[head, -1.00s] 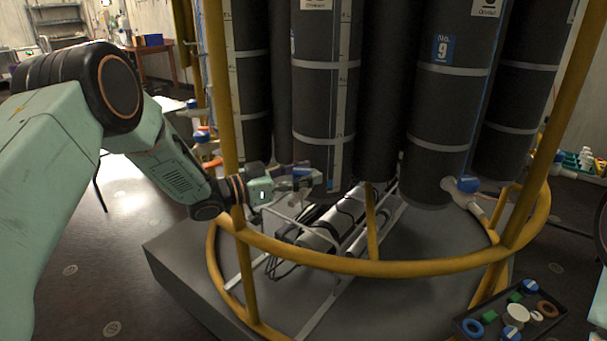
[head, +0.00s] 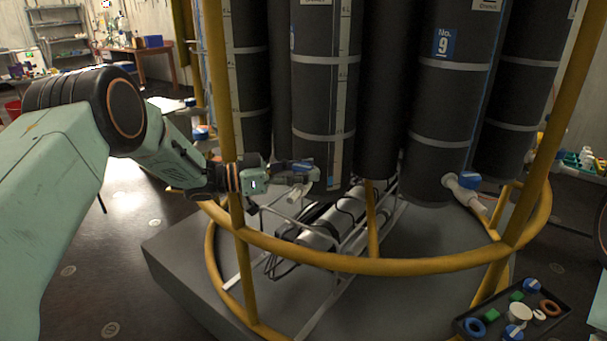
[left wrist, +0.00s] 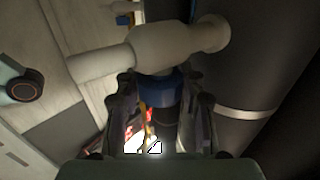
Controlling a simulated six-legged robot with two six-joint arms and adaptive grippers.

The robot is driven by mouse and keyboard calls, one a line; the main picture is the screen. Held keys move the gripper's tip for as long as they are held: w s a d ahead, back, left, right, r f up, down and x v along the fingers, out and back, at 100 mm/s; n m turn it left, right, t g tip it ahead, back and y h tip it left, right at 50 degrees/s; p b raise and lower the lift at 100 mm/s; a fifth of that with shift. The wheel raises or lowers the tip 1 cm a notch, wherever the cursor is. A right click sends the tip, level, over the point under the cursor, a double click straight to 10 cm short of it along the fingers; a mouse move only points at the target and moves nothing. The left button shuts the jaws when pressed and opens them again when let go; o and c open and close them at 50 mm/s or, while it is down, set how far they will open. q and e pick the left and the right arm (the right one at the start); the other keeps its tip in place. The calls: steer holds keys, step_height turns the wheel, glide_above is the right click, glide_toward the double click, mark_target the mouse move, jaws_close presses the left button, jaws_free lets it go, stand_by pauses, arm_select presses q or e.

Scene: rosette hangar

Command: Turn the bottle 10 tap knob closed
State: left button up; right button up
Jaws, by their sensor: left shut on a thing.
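My left gripper (head: 302,168) reaches past the yellow rail to a tap low on a dark bottle (head: 323,100), left of the bottle labelled No. 9. It is shut on a blue tap knob, which shows between the fingers in the left wrist view (left wrist: 166,88). The pale tap body (left wrist: 165,48) lies just beyond the knob in that view. In the head view the fingers cover much of the knob. No number 10 is readable on the held bottle. My right gripper is not in view.
The yellow frame's lower ring (head: 375,266) and upright post (head: 222,100) stand close around my left wrist. The No. 9 bottle (head: 440,110) has its own blue knob (head: 469,180). A black tray (head: 555,316) of small parts sits at lower right.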

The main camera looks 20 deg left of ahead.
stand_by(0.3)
arm_select(q)
steer(key=o, duration=1.2)
steer(key=shift+s+a, duration=0.1)
steer(key=v, duration=1.1)
steer(key=shift+a+r, duration=0.1)
steer(key=shift+a, duration=0.35)
steer(key=shift+s+a, duration=0.1)
